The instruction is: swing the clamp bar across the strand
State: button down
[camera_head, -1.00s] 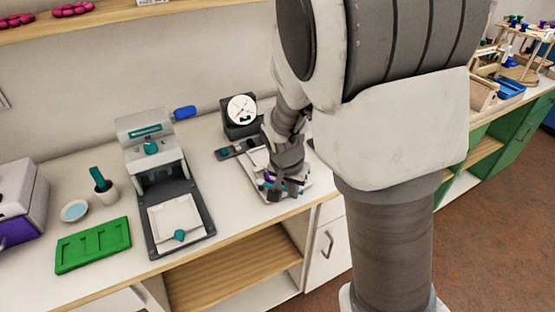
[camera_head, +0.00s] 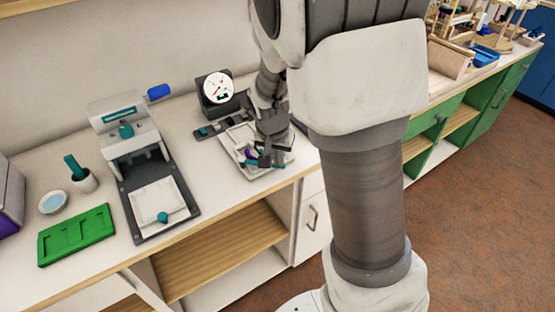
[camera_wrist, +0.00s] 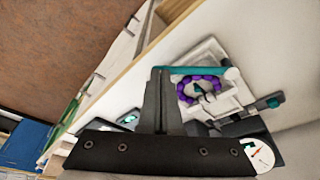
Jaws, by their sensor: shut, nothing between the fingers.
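The white bead board (camera_head: 232,137) lies on the counter below my gripper. In the wrist view the board (camera_wrist: 217,53) carries a ring of purple beads, the strand (camera_wrist: 184,91). A teal clamp bar (camera_wrist: 197,70) runs along one edge of the strand, from beside my fingertips to a round white post. It also shows in the head view as a small teal piece (camera_head: 251,163). My gripper (camera_head: 270,158) is shut and empty, with its fingertips (camera_wrist: 160,72) beside the bar's near end. I cannot tell whether they touch it. My fingers hide part of the board.
A dial gauge (camera_head: 217,88) stands behind the board. The counter's front edge is close to the board.

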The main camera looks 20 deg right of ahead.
jog(key=shift+w+d, duration=0.1)
jog(key=shift+w, duration=0.05)
jog(key=shift+w+d+n+b, duration=0.3)
jog(key=shift+w+d+n, duration=0.25)
jog(key=shift+n, duration=0.25)
jog(key=shift+w+d+n+y, duration=0.25)
jog(key=shift+w+n, duration=0.3)
jog(key=shift+n, duration=0.05)
jog(key=shift+w+d+n+y, duration=0.2)
jog(key=shift+w+n+y, duration=0.05)
jog(key=shift+w+n, duration=0.3)
jog(key=w+n, duration=0.2)
jog(key=n, duration=0.1)
jog(key=shift+w+d+y, duration=0.2)
jog(key=shift+w+y, duration=0.05)
jog(key=shift+y, duration=0.15)
jog(key=shift+w, duration=0.75)
